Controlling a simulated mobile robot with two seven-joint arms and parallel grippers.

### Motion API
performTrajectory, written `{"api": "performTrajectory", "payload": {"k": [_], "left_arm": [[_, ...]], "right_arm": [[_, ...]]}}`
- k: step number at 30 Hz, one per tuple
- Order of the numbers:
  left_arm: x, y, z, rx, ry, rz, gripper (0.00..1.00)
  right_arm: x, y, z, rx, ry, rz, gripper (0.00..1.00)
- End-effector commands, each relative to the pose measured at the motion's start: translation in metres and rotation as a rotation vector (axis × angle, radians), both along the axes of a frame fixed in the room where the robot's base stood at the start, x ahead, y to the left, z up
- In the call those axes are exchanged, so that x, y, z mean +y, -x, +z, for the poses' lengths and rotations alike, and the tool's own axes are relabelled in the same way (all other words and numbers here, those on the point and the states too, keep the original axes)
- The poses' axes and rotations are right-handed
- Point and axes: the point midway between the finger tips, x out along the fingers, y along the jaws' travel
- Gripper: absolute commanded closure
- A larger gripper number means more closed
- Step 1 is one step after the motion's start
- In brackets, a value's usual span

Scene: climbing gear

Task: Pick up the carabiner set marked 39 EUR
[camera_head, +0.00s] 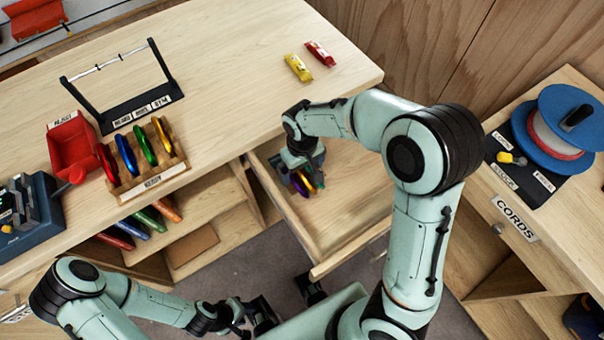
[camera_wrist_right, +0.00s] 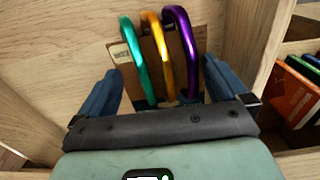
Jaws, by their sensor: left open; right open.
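A carabiner set with green, yellow and purple carabiners on a brown backing (camera_wrist_right: 124,68) stands in the open drawer (camera_head: 352,190). In the head view its purple carabiner (camera_head: 299,185) shows below my right gripper (camera_head: 306,172), which hides part of it. In the right wrist view my right gripper (camera_wrist_right: 162,82) is open, with one finger on each side of the set. I cannot tell whether the fingers touch it. Small print on the backing is not legible, so no price can be read. My left gripper (camera_head: 262,318) is open and empty, low in front of the bench.
A wooden rack (camera_head: 150,187) with several coloured carabiners, a red scoop bin (camera_head: 74,150) and a black frame (camera_head: 125,112) stand on the bench. Yellow (camera_head: 298,67) and red (camera_head: 320,53) packets lie near its far corner. Drawer walls (camera_head: 284,213) surround my right gripper. A blue cord spool (camera_head: 555,125) stands right.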

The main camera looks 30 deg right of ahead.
Motion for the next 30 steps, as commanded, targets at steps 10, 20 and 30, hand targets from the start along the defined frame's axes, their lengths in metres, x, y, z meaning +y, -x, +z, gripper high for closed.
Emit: {"api": "performTrajectory", "payload": {"k": [10,20,30], "left_arm": [[0.0000,0.0001,-0.0002,0.000,0.000,0.000,0.57],[0.0001,0.0008,-0.0025,0.001,0.000,0.000,0.57],[0.0000,0.0010,-0.0028,0.001,0.000,0.000,0.57]], "right_arm": [[-0.0001,0.0000,-0.0026,0.000,0.000,0.000,0.00],[-0.0001,0.0001,-0.0065,0.000,0.000,0.000,0.00],[0.0001,0.0000,-0.0073,0.000,0.000,0.001,0.00]]}}
